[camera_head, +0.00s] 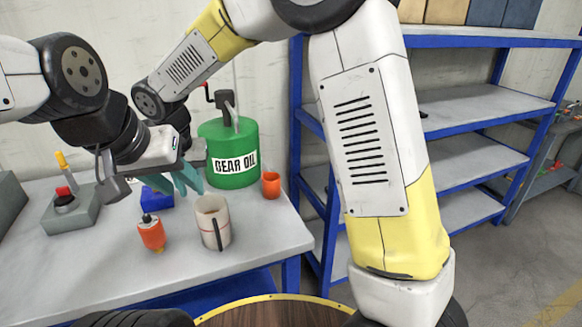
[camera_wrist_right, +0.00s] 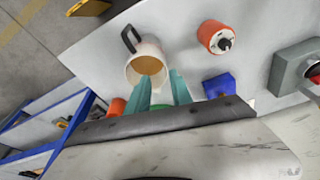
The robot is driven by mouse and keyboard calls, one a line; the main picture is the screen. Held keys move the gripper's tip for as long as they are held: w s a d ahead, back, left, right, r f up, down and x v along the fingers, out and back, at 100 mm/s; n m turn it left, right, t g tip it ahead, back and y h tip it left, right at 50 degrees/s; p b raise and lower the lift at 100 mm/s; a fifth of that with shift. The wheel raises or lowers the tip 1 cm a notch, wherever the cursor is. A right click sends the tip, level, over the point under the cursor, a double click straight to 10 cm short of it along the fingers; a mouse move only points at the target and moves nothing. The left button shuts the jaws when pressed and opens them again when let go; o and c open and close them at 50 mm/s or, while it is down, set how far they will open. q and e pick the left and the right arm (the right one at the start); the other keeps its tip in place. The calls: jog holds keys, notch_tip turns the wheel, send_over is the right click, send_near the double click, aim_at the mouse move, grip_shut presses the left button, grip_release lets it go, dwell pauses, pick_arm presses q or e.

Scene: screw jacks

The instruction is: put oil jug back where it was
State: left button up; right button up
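The oil jug (camera_head: 211,224) is a pale, beige-white jug with a dark handle. It stands upright on the grey bench near its front edge. In the right wrist view the jug (camera_wrist_right: 147,62) shows its open mouth and a brownish inside. My right gripper (camera_wrist_right: 160,75) has its two teal fingers apart, nothing between them; the jug lies just beyond the fingertips. In the head view, teal fingers show behind and left of the jug, where both wrists overlap. My left arm comes in from the left; its fingers cannot be made out separately.
A green gear oil drum (camera_head: 229,152) with a pump stands behind the jug. Blue-framed shelves (camera_head: 468,128) stand right.

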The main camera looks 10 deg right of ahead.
jog(key=s+d+r, duration=0.1)
jog(key=d+r, duration=0.2)
jog(key=d, duration=0.4)
jog(key=s+d+r+t+y, duration=0.1)
jog(key=s+d+r, duration=0.1)
jog(key=d+r, duration=0.3)
jog(key=s+d+r, duration=0.1)
jog(key=d+r, duration=0.1)
jog(key=d, duration=0.6)
jog(key=s+d+r+t+y, duration=0.1)
jog(key=s+d+t, duration=0.1)
jog(key=s+d, duration=0.9)
jog(key=shift+d+t, duration=0.3)
